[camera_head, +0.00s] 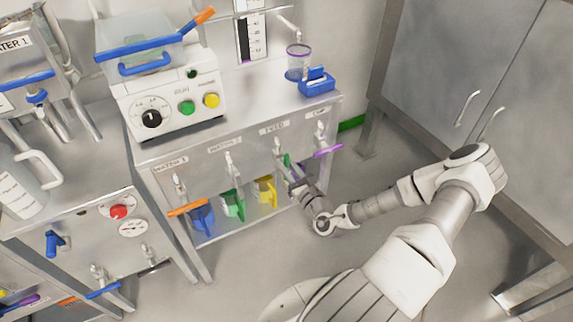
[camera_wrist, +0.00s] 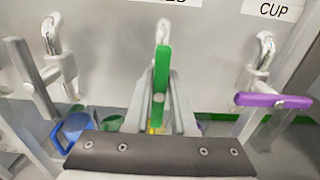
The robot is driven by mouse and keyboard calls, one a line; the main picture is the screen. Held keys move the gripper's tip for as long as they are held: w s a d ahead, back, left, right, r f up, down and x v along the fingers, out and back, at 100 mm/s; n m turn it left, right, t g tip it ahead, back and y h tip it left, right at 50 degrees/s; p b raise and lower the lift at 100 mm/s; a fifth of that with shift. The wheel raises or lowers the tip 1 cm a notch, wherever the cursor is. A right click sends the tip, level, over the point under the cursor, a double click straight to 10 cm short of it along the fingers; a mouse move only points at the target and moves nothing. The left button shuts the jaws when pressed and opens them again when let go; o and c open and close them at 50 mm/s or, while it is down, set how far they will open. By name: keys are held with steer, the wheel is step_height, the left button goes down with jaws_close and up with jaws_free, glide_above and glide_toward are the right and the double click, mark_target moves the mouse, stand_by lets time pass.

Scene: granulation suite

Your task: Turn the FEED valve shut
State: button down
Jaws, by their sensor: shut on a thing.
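The FEED valve (camera_head: 278,146) is on the front panel of the metal bench, under its FEED label. Its green handle (camera_wrist: 162,72) points upright along the tap in the wrist view, and a sliver of it shows in the head view (camera_head: 287,160). My gripper (camera_wrist: 162,108) is shut on the green handle, with one finger on each side of its lower part. In the head view my gripper (camera_head: 292,176) reaches the valve from the lower right and hides most of the handle.
The CUP valve's purple handle (camera_wrist: 273,101) lies level close on the right. Another valve's grey handle (camera_wrist: 30,77) stands steeply tilted on the left. Blue, green and yellow containers (camera_head: 265,191) sit below the taps. Open floor (camera_head: 250,262) lies in front.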

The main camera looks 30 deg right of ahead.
steer(key=shift+r+p, duration=0.1)
steer(key=shift+p, duration=0.35)
steer(key=shift+r+m+p, duration=0.15)
steer(key=shift+m+p, duration=0.55)
steer(key=shift+d+m+p, duration=0.1)
steer(key=shift+m+p, duration=0.6)
steer(key=shift+p, duration=0.25)
steer(key=m+p, duration=0.1)
steer(key=m, duration=0.1)
steer(key=m+p, duration=0.2)
steer(key=m, duration=0.1)
steer(key=shift+d+f+m+p, duration=0.25)
steer(key=shift+m+p, duration=0.05)
steer(key=m, duration=0.3)
steer(key=m+p, duration=0.1)
steer(key=m, duration=0.2)
steer(key=f+m, duration=0.1)
steer(key=m, duration=0.2)
steer(key=shift+d, duration=0.2)
steer(key=shift+m, duration=0.3)
